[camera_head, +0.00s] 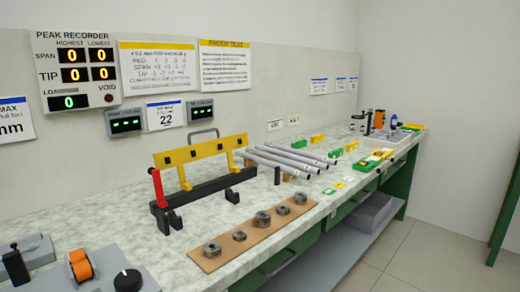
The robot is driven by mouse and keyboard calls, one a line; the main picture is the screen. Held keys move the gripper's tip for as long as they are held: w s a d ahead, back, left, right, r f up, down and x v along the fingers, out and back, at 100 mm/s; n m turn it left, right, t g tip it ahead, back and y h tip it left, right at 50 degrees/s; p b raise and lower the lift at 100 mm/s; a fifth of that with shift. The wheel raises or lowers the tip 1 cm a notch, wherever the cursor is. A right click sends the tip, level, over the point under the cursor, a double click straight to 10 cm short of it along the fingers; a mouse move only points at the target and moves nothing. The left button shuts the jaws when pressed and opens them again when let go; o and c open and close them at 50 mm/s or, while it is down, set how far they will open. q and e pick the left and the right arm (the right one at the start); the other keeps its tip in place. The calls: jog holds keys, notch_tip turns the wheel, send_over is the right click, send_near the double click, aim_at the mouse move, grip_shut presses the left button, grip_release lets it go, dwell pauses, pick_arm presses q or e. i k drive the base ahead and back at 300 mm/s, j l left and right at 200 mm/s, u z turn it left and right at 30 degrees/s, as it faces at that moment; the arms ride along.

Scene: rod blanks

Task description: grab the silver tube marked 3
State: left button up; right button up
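Several silver tubes (290,160) lie side by side on the bench, right of the black and yellow fixture. Small coloured cards (340,184) lie near the tube ends. Neither of my grippers is in view.
The black and yellow fixture (205,188) with a red lever stands left of the tubes. A brown board (226,255) with several metal collars lies in front. Yellow and green blocks (318,138) stand beyond the tubes. An orange roll (81,266) is at the lower left.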

aim_at(328, 161)
jog(key=l+u, duration=0.15)
jog(key=u, duration=0.5)
jog(key=l+u, duration=0.3)
jog(key=l, duration=0.15)
jog(key=k+l+u, duration=0.1)
jog(key=l+u, duration=0.2)
jog(key=k+l, duration=0.1)
jog(key=l, duration=0.3)
jog(key=k+l+u, duration=0.1)
jog(key=l, duration=0.25)
jog(key=k+l, duration=0.1)
jog(key=l, duration=0.3)
jog(key=k+l+u, duration=0.1)
jog(key=l, duration=0.25)
jog(key=k+l, duration=0.15)
jog(key=l, duration=0.25)
jog(key=u, duration=0.05)
